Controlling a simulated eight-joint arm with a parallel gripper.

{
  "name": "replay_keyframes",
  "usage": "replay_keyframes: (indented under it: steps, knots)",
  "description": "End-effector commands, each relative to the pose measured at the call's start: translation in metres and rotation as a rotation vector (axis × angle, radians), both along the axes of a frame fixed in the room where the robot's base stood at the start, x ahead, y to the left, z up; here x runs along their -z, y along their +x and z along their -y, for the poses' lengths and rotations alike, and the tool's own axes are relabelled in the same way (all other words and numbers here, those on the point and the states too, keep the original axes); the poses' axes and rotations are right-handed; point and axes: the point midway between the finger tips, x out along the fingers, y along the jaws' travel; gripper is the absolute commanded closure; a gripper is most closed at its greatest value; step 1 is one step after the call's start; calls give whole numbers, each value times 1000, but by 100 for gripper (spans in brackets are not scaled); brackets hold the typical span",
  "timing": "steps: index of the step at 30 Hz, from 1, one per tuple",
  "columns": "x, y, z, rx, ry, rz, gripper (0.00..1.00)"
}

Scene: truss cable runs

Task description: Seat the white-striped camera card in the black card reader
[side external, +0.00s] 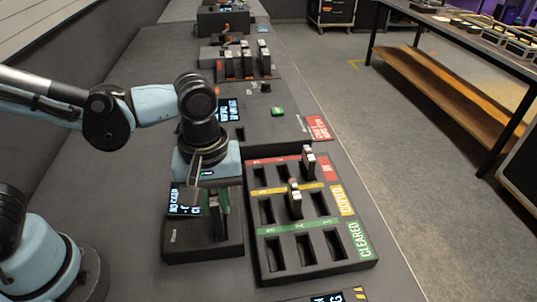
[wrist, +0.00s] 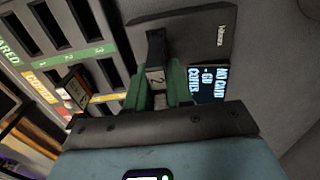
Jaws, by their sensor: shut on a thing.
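My gripper (side external: 217,205) is over the black card reader (side external: 180,248), with its green fingers (wrist: 158,88) shut on a dark card (wrist: 155,72). The card has a pale end label marked 2; I cannot make out a white stripe on it. The card points down at the reader, which also shows in the wrist view (wrist: 200,22). Whether its lower end is inside the slot is hidden. The reader's screen (wrist: 208,84) shows pale blue text that seems to include "NO CARD"; it also shows in the side view (side external: 186,200).
A black card tray (side external: 314,270) with red, yellow and green rows stands right of the reader. One card (side external: 308,160) stands in its red row and another (side external: 295,197) in the yellow row. Several cards stand in a rack (side external: 246,66) farther back.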

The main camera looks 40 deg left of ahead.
Motion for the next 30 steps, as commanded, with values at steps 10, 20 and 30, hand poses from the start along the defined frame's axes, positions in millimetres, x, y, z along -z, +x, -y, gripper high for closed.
replay_keyframes:
  steps: [10, 20, 30]
  knots:
    - [3, 0, 0, 0, 0, 0, 100]
    - [8, 0, 0, 0, 0, 0, 100]
    - [8, 0, 0, 0, 0, 0, 100]
